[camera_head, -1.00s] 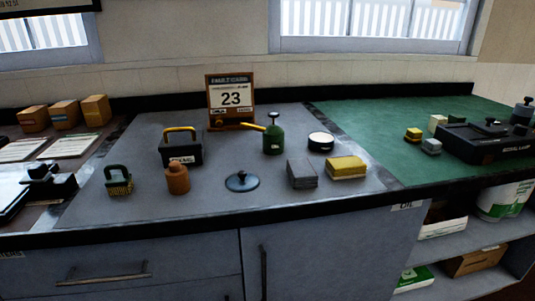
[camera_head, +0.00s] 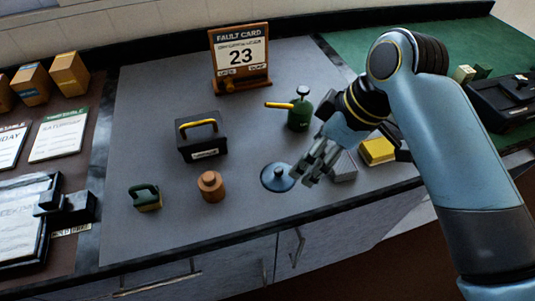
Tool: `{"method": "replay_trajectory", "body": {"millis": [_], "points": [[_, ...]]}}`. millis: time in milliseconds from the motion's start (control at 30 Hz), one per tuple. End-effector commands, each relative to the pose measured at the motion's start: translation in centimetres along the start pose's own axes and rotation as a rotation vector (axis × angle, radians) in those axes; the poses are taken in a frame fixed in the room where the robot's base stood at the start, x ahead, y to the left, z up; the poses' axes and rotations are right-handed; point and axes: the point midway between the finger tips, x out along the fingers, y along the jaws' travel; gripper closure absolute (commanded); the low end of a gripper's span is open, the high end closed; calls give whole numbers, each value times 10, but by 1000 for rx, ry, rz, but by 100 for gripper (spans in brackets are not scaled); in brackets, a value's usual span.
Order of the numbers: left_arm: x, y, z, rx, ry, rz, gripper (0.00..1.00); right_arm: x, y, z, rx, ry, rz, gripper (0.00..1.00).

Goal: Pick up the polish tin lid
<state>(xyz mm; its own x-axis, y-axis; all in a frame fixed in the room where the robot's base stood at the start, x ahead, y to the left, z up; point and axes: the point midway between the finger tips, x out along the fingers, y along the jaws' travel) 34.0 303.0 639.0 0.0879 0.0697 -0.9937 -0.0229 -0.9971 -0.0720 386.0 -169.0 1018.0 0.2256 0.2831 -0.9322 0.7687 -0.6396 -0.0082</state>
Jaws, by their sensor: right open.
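The polish tin lid (camera_head: 277,177) is a dark blue disc with a small knob on top, lying flat on the grey mat near the counter's front. My right gripper (camera_head: 304,179) is open and just to the right of the lid, its fingers pointing down and left. I cannot tell whether a finger touches the lid's right edge. My left gripper is not in view.
A grey block (camera_head: 345,168) and a yellow block (camera_head: 378,151) lie beside my right gripper. A green oil can (camera_head: 299,112) stands behind. The mat in front of the toolbox is partly clear.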

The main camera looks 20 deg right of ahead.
Motion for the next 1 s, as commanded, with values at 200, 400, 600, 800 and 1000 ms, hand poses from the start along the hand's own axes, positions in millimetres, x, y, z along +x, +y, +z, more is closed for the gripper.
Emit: {"method": "replay_trajectory", "body": {"millis": [200,400,600,800,1000], "points": [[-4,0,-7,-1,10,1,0,12,-1,-18,-78,20,-29,20],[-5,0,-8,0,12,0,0,41,-1,-18,-77,21,-24,20],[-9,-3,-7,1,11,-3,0,59,-2,-19,-75,20,-25,20],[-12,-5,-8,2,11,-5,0,90,-2,-19,-75,20,-25,20],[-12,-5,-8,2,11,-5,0,99,-2,-19,-75,21,-21,20]]}}
